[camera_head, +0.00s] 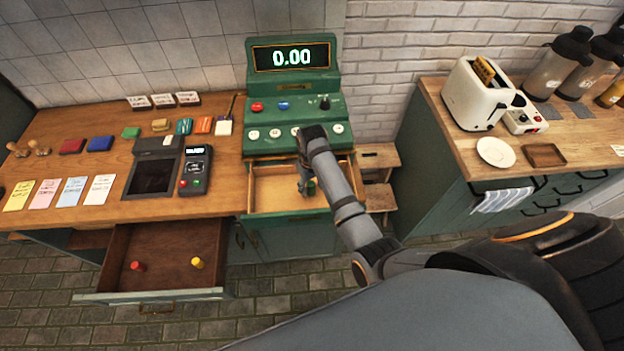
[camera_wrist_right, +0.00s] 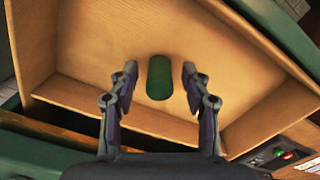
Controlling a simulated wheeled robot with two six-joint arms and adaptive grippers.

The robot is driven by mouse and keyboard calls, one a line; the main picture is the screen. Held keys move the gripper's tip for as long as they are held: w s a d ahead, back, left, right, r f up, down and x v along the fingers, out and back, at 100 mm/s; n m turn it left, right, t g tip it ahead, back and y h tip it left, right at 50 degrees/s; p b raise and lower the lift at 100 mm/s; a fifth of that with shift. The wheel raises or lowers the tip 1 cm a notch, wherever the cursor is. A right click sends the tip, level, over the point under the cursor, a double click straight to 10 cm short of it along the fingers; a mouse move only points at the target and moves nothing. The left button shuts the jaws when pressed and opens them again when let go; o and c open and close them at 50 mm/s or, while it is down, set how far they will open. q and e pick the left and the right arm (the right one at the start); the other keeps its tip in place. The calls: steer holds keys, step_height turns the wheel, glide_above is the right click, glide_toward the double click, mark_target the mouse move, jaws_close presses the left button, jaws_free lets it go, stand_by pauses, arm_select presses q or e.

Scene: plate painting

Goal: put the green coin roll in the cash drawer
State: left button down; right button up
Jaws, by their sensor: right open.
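The green coin roll (camera_head: 311,187) is in the wooden cash drawer (camera_head: 268,192), which is pulled out below the green cash register (camera_head: 293,100). In the right wrist view the roll (camera_wrist_right: 159,78) lies over the drawer's bare wooden floor (camera_wrist_right: 90,50). My right gripper (camera_head: 303,184) reaches down into the drawer from above. Its open fingers (camera_wrist_right: 159,73) stand on both sides of the roll, with a visible gap on each side. My left gripper is out of view.
A lower dark wooden drawer (camera_head: 165,250) stands open at the left, holding a red roll (camera_head: 137,266) and a yellow roll (camera_head: 197,262). A card terminal (camera_head: 195,170) sits on the counter beside the register. A wooden step stool (camera_head: 378,160) stands right of the register.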

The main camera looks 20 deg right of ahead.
mark_target(312, 185)
step_height(312, 185, up, 4)
steer(key=shift+f+b, duration=0.1)
steer(key=shift+b, duration=0.5)
step_height(312, 185, up, 4)
steer(key=shift+a+r+b, duration=0.1)
steer(key=shift+r+b, duration=0.05)
steer(key=shift+b, duration=0.45)
arm_select(q)
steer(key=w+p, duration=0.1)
steer(key=p, duration=0.1)
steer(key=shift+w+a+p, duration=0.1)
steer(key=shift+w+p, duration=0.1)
steer(key=shift+p, duration=0.15)
arm_select(e)
step_height(312, 185, up, 3)
steer(key=shift+s+r, duration=0.1)
steer(key=shift+s, duration=0.05)
